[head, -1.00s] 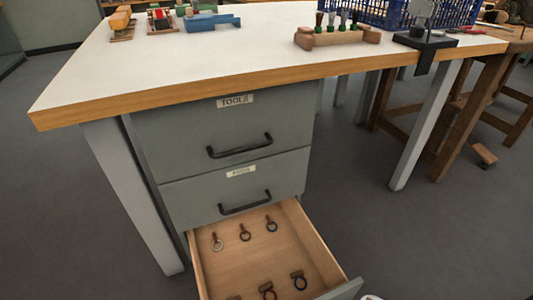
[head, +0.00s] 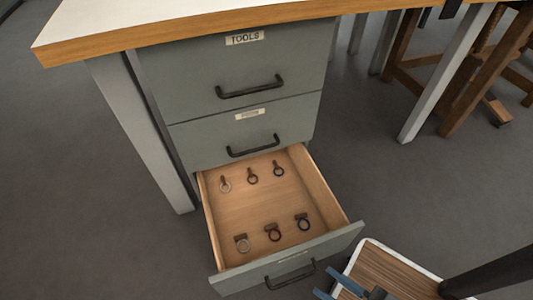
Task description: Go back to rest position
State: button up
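My gripper (head: 326,283) shows at the bottom edge, right of the open drawer's front. Its two blue fingers stand apart with nothing visible between them; its body is partly cut off by the frame. The open bottom drawer (head: 246,213) is pulled out below two shut drawers. It holds several small ring-shaped items with brown tabs, in a back row (head: 252,175) and a front row (head: 272,232). The fingers appear apart from the drawer front (head: 292,262) and its black handle (head: 291,280).
The shut drawer labelled TOOLS (head: 244,75) is on top, with another shut drawer (head: 246,135) under it. The white workbench top (head: 140,18) has a wooden edge. A grey bench leg (head: 445,80) and wooden legs (head: 490,70) stand at right. The grey floor (head: 400,185) is clear between.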

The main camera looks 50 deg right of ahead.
notch_tip(320, 180, up, 44)
jog(key=d+m+y+p, duration=0.1)
jog(key=d+m+p, duration=0.1)
jog(key=p, duration=2.7)
jog(key=shift+w+f+y, duration=0.2)
jog(key=shift+w+y, duration=0.2)
jog(key=shift+w, duration=0.05)
